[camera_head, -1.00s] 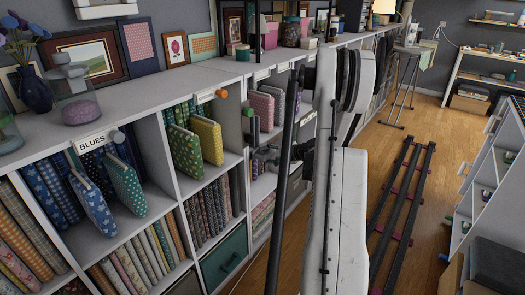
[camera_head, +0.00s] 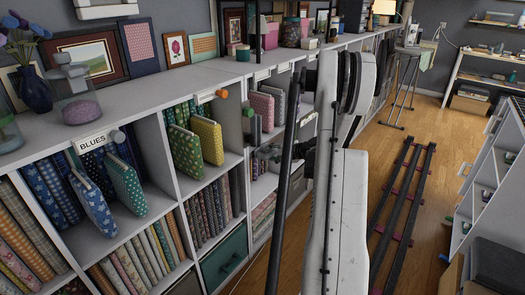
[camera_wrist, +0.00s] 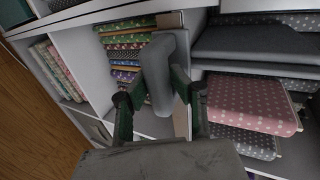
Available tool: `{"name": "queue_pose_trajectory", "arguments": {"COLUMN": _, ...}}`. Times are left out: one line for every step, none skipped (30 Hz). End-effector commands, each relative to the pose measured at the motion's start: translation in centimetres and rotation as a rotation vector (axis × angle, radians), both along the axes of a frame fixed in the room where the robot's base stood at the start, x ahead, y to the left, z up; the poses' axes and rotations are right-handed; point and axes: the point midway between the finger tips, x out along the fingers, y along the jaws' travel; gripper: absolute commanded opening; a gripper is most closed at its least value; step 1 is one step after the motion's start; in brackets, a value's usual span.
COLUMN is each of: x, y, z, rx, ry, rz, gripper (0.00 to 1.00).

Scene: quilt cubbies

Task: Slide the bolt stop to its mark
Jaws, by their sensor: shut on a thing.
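The bolt stop, seen as a smooth grey rounded piece (camera_wrist: 158,68), is between the two dark green fingers of my gripper (camera_wrist: 160,90) in the wrist view. The gripper is shut on it, one finger on each side. In the head view my gripper (camera_head: 270,154) is small and dark at the front of the shelf unit, partly behind my arm. A grey upright piece (camera_head: 253,130) shows just above it, beside pink dotted fabric bolts (camera_head: 263,110). I cannot make out the mark in either view.
The white cubby unit (camera_head: 160,165) holds several fabric bolts; some stick out, such as the teal one (camera_head: 124,184) and yellow one (camera_head: 207,139). Dark rails (camera_head: 402,205) lie on the wooden floor.

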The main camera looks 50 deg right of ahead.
Motion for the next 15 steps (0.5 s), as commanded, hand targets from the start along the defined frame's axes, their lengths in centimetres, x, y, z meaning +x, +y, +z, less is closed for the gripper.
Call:
{"name": "queue_pose_trajectory", "arguments": {"x": -0.2, "y": -0.4, "z": -0.2, "rx": -0.004, "ry": 0.004, "rz": -0.003, "gripper": 0.00}}
{"name": "queue_pose_trajectory", "arguments": {"x": -0.2, "y": -0.6, "z": -0.2, "rx": -0.004, "ry": 0.004, "rz": -0.003, "gripper": 0.00}}
{"name": "queue_pose_trajectory", "arguments": {"x": -0.2, "y": -0.7, "z": -0.2, "rx": -0.004, "ry": 0.004, "rz": -0.003, "gripper": 0.00}}
{"name": "queue_pose_trajectory", "arguments": {"x": -0.2, "y": -0.9, "z": -0.2, "rx": -0.004, "ry": 0.004, "rz": -0.003, "gripper": 0.00}}
{"name": "queue_pose_trajectory", "arguments": {"x": -0.2, "y": -1.0, "z": -0.2, "rx": -0.004, "ry": 0.004, "rz": -0.003, "gripper": 0.00}}
{"name": "queue_pose_trajectory", "arguments": {"x": -0.2, "y": -1.2, "z": -0.2, "rx": -0.004, "ry": 0.005, "rz": -0.003, "gripper": 0.00}}
{"name": "queue_pose_trajectory", "arguments": {"x": -0.2, "y": -1.3, "z": -0.2, "rx": -0.004, "ry": 0.005, "rz": -0.003, "gripper": 0.00}}
{"name": "queue_pose_trajectory", "arguments": {"x": -0.2, "y": -1.4, "z": -0.2, "rx": -0.004, "ry": 0.005, "rz": -0.003, "gripper": 0.00}}
{"name": "queue_pose_trajectory", "arguments": {"x": -0.2, "y": -1.6, "z": -0.3, "rx": -0.004, "ry": 0.005, "rz": -0.003, "gripper": 0.00}}
{"name": "queue_pose_trajectory", "arguments": {"x": -0.2, "y": -1.7, "z": -0.3, "rx": -0.004, "ry": 0.005, "rz": -0.003, "gripper": 0.00}}
{"name": "queue_pose_trajectory", "arguments": {"x": -0.2, "y": -1.8, "z": -0.3, "rx": -0.004, "ry": 0.005, "rz": -0.003, "gripper": 0.00}}
{"name": "queue_pose_trajectory", "arguments": {"x": -0.2, "y": -2.0, "z": -0.3, "rx": -0.004, "ry": 0.005, "rz": -0.003, "gripper": 0.00}}
{"name": "queue_pose_trajectory", "arguments": {"x": -0.2, "y": -2.1, "z": -0.3, "rx": -0.004, "ry": 0.005, "rz": -0.003, "gripper": 0.00}}
{"name": "queue_pose_trajectory", "arguments": {"x": -0.2, "y": -2.3, "z": -0.3, "rx": -0.004, "ry": 0.005, "rz": -0.003, "gripper": 0.00}}
{"name": "queue_pose_trajectory", "arguments": {"x": -0.2, "y": -2.4, "z": -0.3, "rx": -0.004, "ry": 0.005, "rz": -0.003, "gripper": 0.00}}
